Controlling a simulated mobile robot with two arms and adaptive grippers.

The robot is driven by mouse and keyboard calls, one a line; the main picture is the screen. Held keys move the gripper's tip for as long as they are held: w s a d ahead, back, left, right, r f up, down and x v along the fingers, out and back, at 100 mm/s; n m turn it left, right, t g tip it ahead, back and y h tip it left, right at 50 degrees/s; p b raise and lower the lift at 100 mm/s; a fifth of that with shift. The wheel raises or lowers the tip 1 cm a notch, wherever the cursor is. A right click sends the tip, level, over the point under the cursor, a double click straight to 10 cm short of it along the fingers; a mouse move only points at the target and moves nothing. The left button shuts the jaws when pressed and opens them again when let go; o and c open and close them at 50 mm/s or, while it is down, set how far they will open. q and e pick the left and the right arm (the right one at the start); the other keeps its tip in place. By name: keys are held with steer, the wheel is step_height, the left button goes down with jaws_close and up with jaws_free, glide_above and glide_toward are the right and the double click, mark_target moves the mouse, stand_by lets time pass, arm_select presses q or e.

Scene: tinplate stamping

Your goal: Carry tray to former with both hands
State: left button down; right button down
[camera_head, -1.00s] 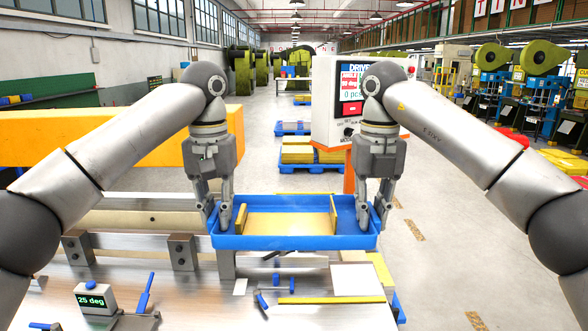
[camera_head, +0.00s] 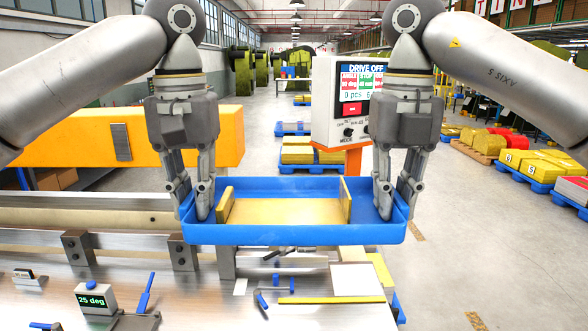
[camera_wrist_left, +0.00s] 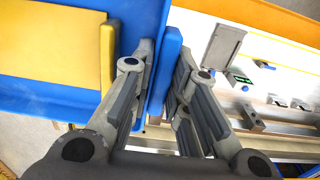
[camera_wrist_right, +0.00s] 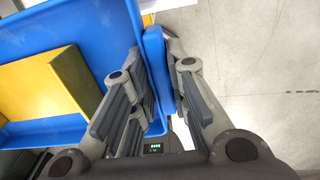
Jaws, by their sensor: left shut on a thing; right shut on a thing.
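The blue tray (camera_head: 294,234) is held level in the air above the near bench, with a yellow channel-shaped piece (camera_head: 285,212) lying in it. My left gripper (camera_head: 202,208) is shut on the tray's left wall; the left wrist view shows the blue wall (camera_wrist_left: 164,85) between the fingers. My right gripper (camera_head: 391,208) is shut on the right wall, which also shows between the fingers in the right wrist view (camera_wrist_right: 155,75). The former is perhaps the bench machine (camera_head: 90,215) with the long bar; I cannot tell for sure.
On the bench top (camera_head: 200,300) stand a small "25 deg" display (camera_head: 94,298) and blue-handled tools. A control box (camera_head: 340,100) on an orange post is behind the tray. A yellow beam (camera_head: 110,137) is at the left. The floor on the right is clear nearby.

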arm_select(q)
steer(key=shift+s+r, duration=0.15)
arm_select(e)
steer(key=shift+s+r, duration=0.15)
